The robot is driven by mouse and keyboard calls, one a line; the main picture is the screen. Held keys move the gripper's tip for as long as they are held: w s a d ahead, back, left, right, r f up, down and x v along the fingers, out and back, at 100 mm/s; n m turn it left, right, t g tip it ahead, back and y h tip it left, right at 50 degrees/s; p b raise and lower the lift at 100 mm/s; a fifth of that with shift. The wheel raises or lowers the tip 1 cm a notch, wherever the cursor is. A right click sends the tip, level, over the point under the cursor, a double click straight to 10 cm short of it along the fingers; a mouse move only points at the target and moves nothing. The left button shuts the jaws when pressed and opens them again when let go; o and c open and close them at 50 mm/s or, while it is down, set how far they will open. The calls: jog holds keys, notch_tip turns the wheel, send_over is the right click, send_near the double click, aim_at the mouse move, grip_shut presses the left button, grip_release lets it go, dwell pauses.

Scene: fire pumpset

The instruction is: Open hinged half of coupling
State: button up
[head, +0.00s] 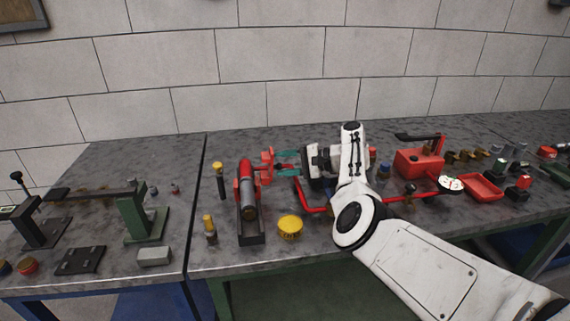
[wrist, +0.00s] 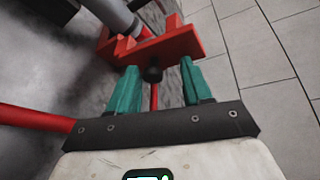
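A red bracket-like part, apparently the coupling's hinged half (head: 266,167), stands on the bench left of my gripper. In the wrist view the red part (wrist: 178,44) lies across the space just ahead of the fingers, with a grey cylinder (wrist: 112,14) beyond it. A dark round knob (wrist: 153,74) sits on its near side, between the two fingertips in the picture. My gripper (head: 287,161) has teal fingers set apart; they also show in the wrist view (wrist: 158,75) with a clear gap. I cannot tell whether they touch the red part. The hinge is not clearly visible.
A red and grey cylinder (head: 247,190) stands in a dark holder left of the gripper. A yellow cap (head: 290,227) lies in front. A red box (head: 418,164) and red tray (head: 481,187) are at right.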

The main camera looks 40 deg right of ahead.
jog(key=v, duration=1.1)
jog(key=shift+w, duration=0.15)
dwell(0.4)
